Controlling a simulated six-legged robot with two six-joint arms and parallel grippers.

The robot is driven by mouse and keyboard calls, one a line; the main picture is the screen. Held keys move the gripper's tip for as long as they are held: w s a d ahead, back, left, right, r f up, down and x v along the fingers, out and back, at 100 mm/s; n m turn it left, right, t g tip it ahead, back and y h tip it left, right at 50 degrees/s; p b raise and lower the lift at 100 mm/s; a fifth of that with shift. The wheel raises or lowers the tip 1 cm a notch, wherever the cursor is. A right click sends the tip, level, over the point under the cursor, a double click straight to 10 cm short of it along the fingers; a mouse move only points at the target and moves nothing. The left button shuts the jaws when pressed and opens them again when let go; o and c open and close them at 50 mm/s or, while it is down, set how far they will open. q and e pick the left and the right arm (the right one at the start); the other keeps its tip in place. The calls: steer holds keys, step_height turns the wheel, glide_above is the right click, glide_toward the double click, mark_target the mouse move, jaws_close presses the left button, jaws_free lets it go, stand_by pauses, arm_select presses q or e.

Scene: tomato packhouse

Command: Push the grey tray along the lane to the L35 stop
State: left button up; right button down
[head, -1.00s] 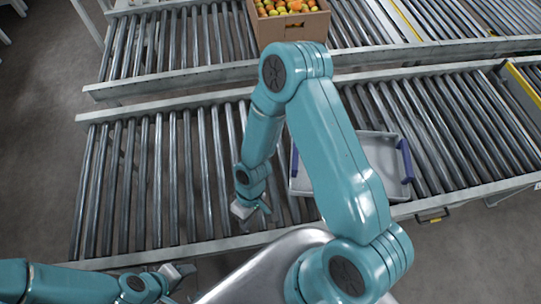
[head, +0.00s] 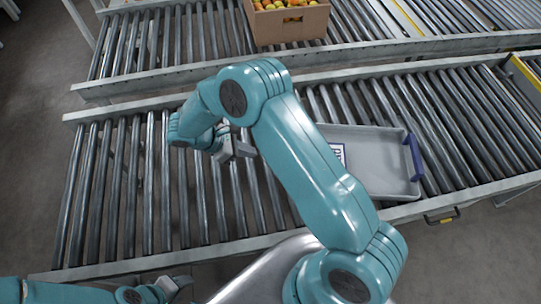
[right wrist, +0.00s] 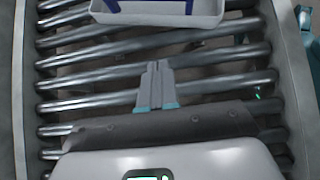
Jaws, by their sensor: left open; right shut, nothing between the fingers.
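The grey tray (head: 372,186) lies on the rollers of the near lane, with a blue handle (head: 413,156) at its right end and a printed card inside. My right arm hides its left end in the head view. In the right wrist view the tray (right wrist: 160,19) is at the top, its near wall facing the fingers. My right gripper (head: 243,150) is shut and empty left of the tray, apart from it; its fingers (right wrist: 155,66) point towards it. My left gripper (head: 178,284) is open at the lower left. No L35 marking is legible.
A yellow-edged bar (head: 523,76) crosses the near lane at the far right. Bare rollers lie between it and the tray. A cardboard box (head: 288,27) of tomatoes stands on the back lane. Side rails (head: 160,258) edge the lane.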

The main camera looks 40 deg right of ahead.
steer(key=x, duration=0.8)
steer(key=shift+s+d+f, duration=0.15)
steer(key=shift+s+f, duration=0.05)
steer(key=shift+f, duration=0.1)
steer(key=d, duration=0.1)
steer(key=s+d, duration=0.1)
steer(key=d, duration=0.1)
steer(key=shift+s+f, duration=0.25)
steer(key=shift+s, duration=0.1)
steer(key=shift+s+d, duration=0.25)
steer(key=shift+d, duration=0.25)
